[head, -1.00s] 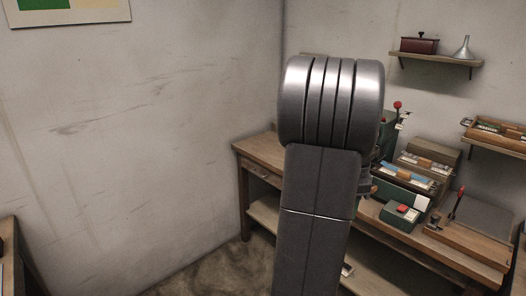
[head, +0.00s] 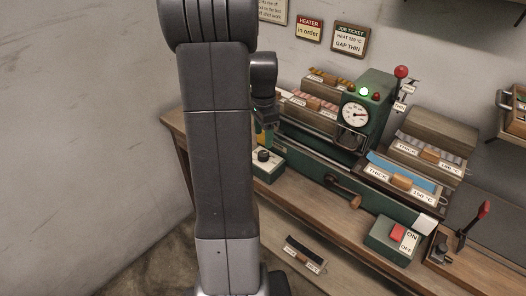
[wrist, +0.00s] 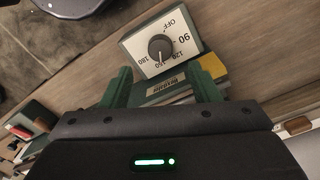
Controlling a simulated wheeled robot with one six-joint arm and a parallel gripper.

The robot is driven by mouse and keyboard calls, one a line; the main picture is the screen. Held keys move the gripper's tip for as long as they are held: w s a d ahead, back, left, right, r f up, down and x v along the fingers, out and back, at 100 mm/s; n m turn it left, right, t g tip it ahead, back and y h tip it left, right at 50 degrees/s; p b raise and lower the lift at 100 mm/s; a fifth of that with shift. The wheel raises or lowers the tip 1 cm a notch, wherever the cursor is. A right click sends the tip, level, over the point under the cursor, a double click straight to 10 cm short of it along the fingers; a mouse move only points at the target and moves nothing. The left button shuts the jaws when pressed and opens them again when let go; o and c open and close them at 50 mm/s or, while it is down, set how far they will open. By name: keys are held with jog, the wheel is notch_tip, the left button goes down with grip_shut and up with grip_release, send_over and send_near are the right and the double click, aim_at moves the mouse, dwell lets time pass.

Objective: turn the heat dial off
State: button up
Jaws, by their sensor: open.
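The heat dial is a dark round knob (wrist: 160,48) on a pale plate (wrist: 135,45) marked OFF, 90, 120 and 180 in the wrist view. Its pointer line seems to face down the picture, between 120 and 180, away from OFF. In the head view the knob (head: 263,155) sits on a small box (head: 270,170) at the bench's left part. My gripper (wrist: 161,84) has its two green fingers apart, with nothing held between them. The knob lies just beyond the fingertips, apart from them. My gripper shows partly behind my arm in the head view (head: 263,136).
A green machine with a round gauge (head: 354,116) and a lit green lamp (head: 363,91) stands right of the dial. A crank handle (head: 343,193), an ON/OFF switch box (head: 391,238) and a red-knobbed lever (head: 484,208) are further right.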

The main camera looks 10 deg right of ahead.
aim_at(263, 153)
notch_tip(263, 153, down, 8)
jog(key=shift+r, duration=0.25)
jog(key=c, duration=1)
